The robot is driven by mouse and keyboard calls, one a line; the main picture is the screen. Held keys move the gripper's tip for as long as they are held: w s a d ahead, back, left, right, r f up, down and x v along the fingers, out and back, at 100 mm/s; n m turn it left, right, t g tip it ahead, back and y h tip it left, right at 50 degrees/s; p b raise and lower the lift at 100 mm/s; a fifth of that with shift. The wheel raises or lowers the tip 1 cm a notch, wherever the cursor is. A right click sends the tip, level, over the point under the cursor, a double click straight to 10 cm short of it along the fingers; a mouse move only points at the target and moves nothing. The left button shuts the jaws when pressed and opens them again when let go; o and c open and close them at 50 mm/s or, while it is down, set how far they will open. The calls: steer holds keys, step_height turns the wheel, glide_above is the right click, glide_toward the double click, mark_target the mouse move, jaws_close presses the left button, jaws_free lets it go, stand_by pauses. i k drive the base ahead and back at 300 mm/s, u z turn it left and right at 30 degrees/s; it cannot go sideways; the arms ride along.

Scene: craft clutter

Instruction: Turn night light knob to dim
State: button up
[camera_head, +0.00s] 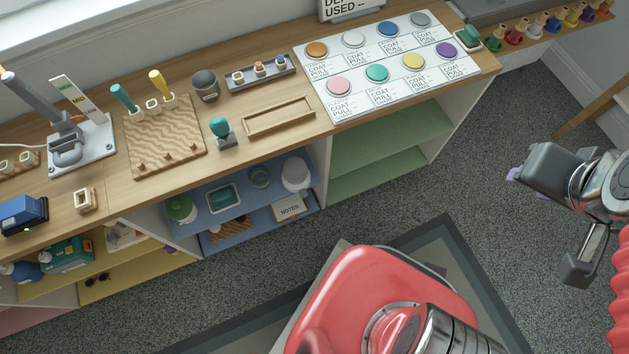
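I cannot clearly tell which thing is the night light. A rounded white object (296,174) stands on the blue shelf under the counter, and no knob can be made out on it. A grey device (78,146) with a tilted lever and an upright card marked with levels, "MID" among them, stands at the left of the counter. My gripper (548,228) is at the right over the grey carpet, far from both. Its two finger blocks are wide apart with nothing between them.
The wooden counter (258,150) carries a wavy board (165,158), a teal-topped stamp (221,131), a dark cup (205,84) and a sheet of coloured discs (345,106). Green shelves (380,180) below are empty.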

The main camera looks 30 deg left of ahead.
mark_target(303, 194)
steer(key=z, duration=0.05)
steer(key=k, duration=1.15)
steer(key=u, duration=1.85)
steer(key=i, duration=1)
